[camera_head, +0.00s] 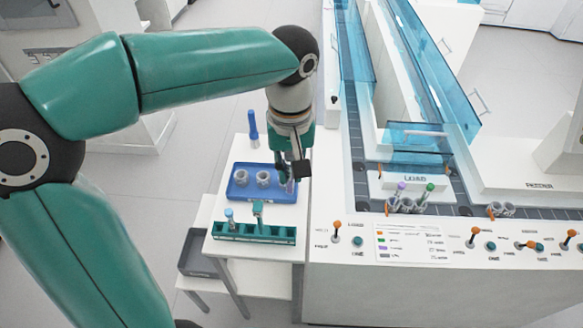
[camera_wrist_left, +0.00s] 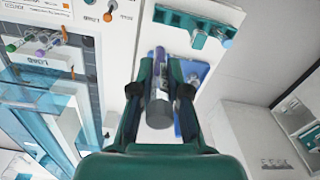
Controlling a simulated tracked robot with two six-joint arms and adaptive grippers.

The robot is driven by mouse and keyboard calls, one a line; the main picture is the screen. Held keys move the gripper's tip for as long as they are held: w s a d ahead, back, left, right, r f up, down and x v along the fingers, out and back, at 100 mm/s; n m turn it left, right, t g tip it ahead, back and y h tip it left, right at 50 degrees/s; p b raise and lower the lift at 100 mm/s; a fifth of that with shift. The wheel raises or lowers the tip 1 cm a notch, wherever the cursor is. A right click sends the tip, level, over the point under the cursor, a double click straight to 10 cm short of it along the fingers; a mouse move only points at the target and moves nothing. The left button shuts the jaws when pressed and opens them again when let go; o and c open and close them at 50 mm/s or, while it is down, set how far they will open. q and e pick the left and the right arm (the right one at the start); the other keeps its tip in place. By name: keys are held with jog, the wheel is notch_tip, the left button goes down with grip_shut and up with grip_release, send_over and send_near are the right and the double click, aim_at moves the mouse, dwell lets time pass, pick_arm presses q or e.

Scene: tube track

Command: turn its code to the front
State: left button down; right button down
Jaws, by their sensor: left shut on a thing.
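My left gripper (camera_head: 292,172) points down over the right end of the blue tray (camera_head: 245,194). It is shut on a tube with purple on it (camera_head: 290,187). In the left wrist view, the tube (camera_wrist_left: 159,80) lies between the two fingers (camera_wrist_left: 158,92) of this gripper, with a grey cylinder (camera_wrist_left: 160,112) at one end. I cannot tell whether the tube stands in that cylinder. No code can be made out on the tube. My right gripper is in neither view.
Two grey pucks (camera_head: 240,177) (camera_head: 263,178) stand on the tray. A blue stick (camera_head: 253,124) stands behind. The track (camera_head: 357,165) and control panel (camera_head: 405,245) lie right.

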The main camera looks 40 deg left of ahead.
pick_arm(q)
jog(key=shift+f+b, duration=7.45)
jog(key=shift+f, duration=2.2)
jog(key=n, duration=0.6)
jog(key=shift+n, duration=0.4)
jog(key=shift+f, duration=0.15)
jog(key=c, duration=1.1)
grip_release()
